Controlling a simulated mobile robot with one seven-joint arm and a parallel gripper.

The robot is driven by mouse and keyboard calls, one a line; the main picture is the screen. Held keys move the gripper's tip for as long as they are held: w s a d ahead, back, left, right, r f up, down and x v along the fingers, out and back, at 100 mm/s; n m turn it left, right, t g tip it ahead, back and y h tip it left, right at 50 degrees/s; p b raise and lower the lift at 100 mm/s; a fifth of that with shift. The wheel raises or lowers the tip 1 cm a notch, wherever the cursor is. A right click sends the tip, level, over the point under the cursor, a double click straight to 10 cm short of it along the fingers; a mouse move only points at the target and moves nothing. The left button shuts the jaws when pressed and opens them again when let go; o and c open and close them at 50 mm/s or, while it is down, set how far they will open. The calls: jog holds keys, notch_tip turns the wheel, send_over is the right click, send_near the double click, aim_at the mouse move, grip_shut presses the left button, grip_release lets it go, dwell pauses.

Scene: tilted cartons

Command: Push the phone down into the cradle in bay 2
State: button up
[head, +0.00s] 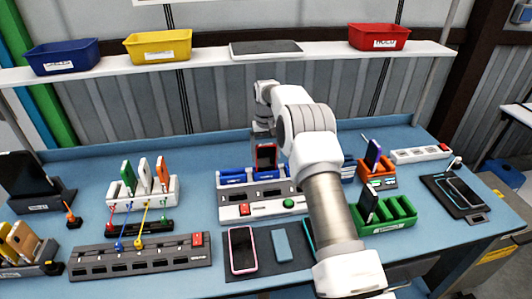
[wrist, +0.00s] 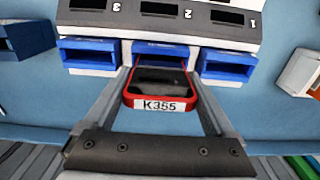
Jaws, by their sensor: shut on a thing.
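The phone (head: 266,156) is dark with a red edge and stands upright at the middle of the white dock (head: 228,212). In the wrist view the phone (wrist: 160,88) has a label reading K355. My gripper (wrist: 160,76) is shut on the phone, one finger on each side. The phone is lined up with the middle blue cradle (wrist: 160,50), in front of the panel marked 2. Its lower end is hidden, so I cannot tell how deep it sits. My gripper (head: 264,136) is partly hidden by my arm in the head view.
Blue cradles stand left (wrist: 88,68) and right (wrist: 228,72) of the middle one, close to my fingers. The dock has a red button (head: 244,210) and a green button (head: 288,203). A pink-edged phone (head: 242,250) lies in front. An orange holder (head: 378,180) stands to the right.

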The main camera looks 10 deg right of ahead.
jog(key=shift+f, duration=0.15)
jog(key=o, duration=1.1)
jog(key=shift+r+p, duration=2.35)
jog(key=shift+r, duration=1.25)
